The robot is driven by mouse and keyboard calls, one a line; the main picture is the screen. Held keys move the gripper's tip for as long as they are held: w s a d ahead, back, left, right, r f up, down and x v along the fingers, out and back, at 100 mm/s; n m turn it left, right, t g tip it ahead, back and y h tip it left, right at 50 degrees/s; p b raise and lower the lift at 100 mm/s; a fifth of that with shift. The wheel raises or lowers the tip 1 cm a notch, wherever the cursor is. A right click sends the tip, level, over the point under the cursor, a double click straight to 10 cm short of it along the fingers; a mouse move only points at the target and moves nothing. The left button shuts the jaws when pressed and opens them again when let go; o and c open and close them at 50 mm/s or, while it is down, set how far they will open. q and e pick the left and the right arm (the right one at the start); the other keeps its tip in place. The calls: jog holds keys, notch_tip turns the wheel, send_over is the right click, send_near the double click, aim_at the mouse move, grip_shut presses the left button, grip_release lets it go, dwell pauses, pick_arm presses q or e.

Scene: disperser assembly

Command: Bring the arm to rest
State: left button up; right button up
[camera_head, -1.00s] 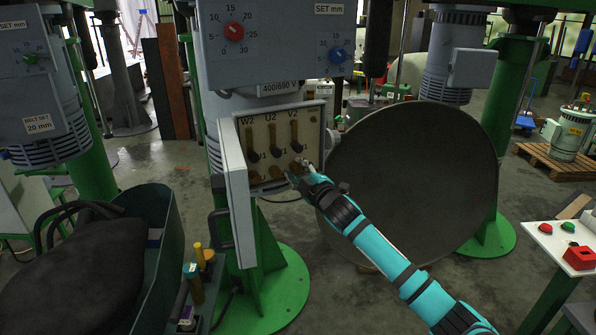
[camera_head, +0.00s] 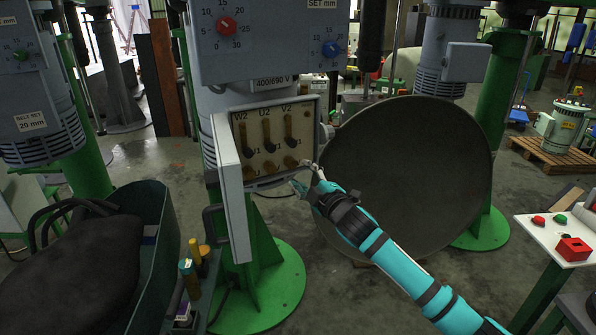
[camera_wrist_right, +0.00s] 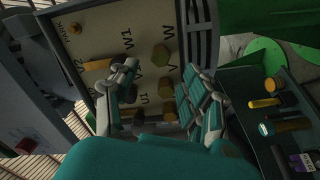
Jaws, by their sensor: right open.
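My right gripper (camera_head: 308,180) is open and empty. It hangs in front of the lower right corner of the open terminal box, apart from it as far as I can tell. The terminal board (camera_head: 274,143) carries brass links and nuts under labels W2, U2 and V2. In the right wrist view my two fingers (camera_wrist_right: 160,98) stand spread before the board (camera_wrist_right: 105,45), with nothing between them. My left gripper is not in view.
The box's door (camera_head: 230,190) stands open at the left. A green bin (camera_head: 155,250) with a dark sack and a tool holder with yellow-handled and teal-handled tools (camera_head: 190,275) are at lower left. A big dark disc (camera_head: 420,185) stands behind my arm. A button table (camera_head: 560,232) is at right.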

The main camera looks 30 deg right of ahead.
jog(key=shift+s, duration=0.7)
